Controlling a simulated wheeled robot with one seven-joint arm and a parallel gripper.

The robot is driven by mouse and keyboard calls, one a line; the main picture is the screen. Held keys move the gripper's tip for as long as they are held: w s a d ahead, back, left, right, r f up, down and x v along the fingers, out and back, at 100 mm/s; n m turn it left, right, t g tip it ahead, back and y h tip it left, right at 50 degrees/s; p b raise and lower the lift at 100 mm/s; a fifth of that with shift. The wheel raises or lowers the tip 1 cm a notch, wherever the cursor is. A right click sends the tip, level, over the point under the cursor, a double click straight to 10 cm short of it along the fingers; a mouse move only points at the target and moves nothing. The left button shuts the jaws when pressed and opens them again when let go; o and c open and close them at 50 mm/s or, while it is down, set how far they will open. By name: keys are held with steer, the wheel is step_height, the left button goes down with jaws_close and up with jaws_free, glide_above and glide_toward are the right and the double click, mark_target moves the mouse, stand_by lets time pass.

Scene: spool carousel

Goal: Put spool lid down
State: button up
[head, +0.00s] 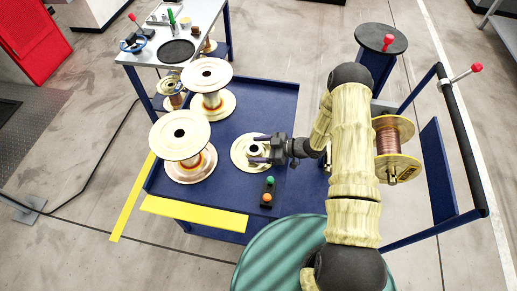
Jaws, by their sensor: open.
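A pale round disc with a dark centre hole, which looks like the spool lid (239,152), lies flat at the middle of the blue cart top (225,125). My gripper (256,149) reaches in from the right, directly over the disc's right half. Its two dark fingers are spread apart, one on either side of the disc's hole. I cannot tell whether the fingertips touch the disc, or whether anything lies beneath it. The arm covers part of the cart's right side.
Two large spools, one at the front left (180,135) and one at the back (207,75), stand on the cart. A small box with green and orange buttons (267,192) sits at the front right. A copper-wound spool (390,135) hangs right of my arm. A grey workbench (190,20) stands behind.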

steer(key=v, duration=0.7)
steer(key=shift+d+r+b, duration=0.15)
steer(key=shift+d+b, duration=0.05)
steer(key=shift+b, duration=0.2)
